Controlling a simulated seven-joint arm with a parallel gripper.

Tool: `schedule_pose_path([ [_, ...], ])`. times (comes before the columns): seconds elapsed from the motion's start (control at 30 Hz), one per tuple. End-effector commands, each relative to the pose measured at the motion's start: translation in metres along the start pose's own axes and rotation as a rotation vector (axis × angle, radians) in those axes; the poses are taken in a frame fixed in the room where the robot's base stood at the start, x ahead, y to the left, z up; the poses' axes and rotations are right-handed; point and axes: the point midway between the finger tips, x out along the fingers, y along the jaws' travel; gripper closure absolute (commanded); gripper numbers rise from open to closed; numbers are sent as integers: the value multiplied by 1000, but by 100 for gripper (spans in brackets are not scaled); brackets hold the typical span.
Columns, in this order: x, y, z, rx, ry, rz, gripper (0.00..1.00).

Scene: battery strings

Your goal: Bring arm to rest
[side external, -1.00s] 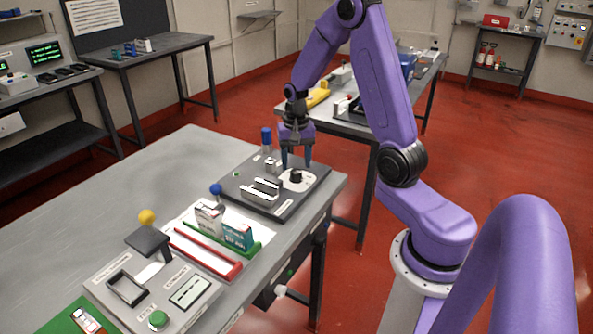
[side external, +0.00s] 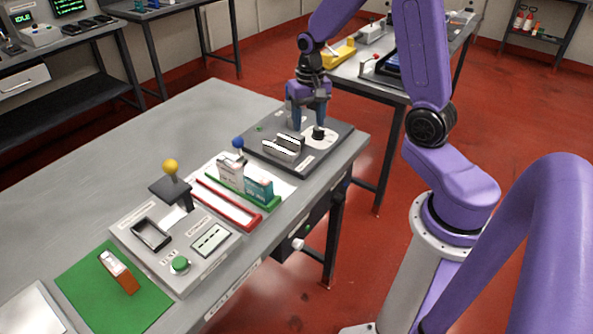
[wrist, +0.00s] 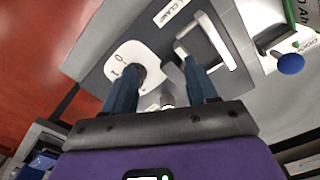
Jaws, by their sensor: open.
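My gripper (side external: 309,122) hangs fingers-down over the grey fixture (side external: 342,140) at the far right end of the workbench. In the side view its dark blue fingers stand apart near a black knob (side external: 318,133) on a white dial plate. In the wrist view the gripper (wrist: 160,95) is open, with nothing seen between the fingers. The knob (wrist: 132,76) appears just beyond the left finger, and a pale clamp bar (wrist: 210,42) beyond the right one. I cannot tell whether a finger touches the knob.
A green rack with boxes (side external: 258,187), a red rail (side external: 228,205) and a tester panel with a yellow-ball lever (side external: 171,167) stand nearer the camera. An orange-and-white piece (side external: 118,272) lies on a green mat (side external: 85,285). Bare bench (side external: 90,195) lies to the left.

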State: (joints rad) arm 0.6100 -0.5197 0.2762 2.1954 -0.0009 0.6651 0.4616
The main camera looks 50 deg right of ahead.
Motion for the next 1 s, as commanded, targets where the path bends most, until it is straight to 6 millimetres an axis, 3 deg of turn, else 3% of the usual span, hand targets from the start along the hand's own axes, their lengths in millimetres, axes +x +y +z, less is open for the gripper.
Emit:
schedule_pose_path([
  [0.2, -22, -37, 55, -327, 6, -5, 43],
  [0.5, -45, -58, 138, -770, 12, -13, 43],
  [0.77, -60, -49, 209, -1154, 15, -20, 43],
  [1.0, -69, -25, 261, -1478, 17, -26, 43],
])
